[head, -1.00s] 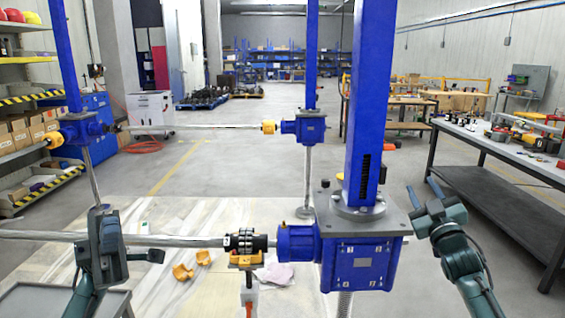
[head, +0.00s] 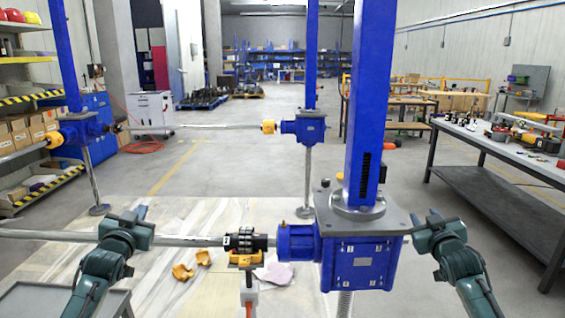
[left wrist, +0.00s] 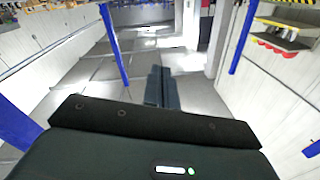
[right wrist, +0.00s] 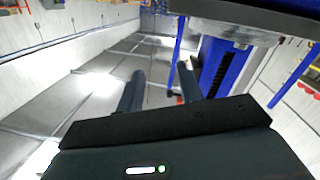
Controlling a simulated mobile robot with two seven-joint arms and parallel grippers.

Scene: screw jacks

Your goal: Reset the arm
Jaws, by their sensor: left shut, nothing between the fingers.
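My left gripper (head: 140,211) is shut and empty. It overlaps the long grey shaft (head: 185,241) in the head view; whether it touches the shaft I cannot tell. Its closed fingers (left wrist: 162,88) point over the floor in the left wrist view. My right gripper (head: 425,214) is open and empty, just right of the near blue screw jack (head: 360,263). In the right wrist view its fingers (right wrist: 160,90) stand apart, with the blue column (right wrist: 213,70) of a jack close by on the right.
A black coupling (head: 246,242) on the shaft rests above a yellow support (head: 245,259). A workbench (head: 500,145) stands at the right. More blue jacks (head: 309,127) stand behind.

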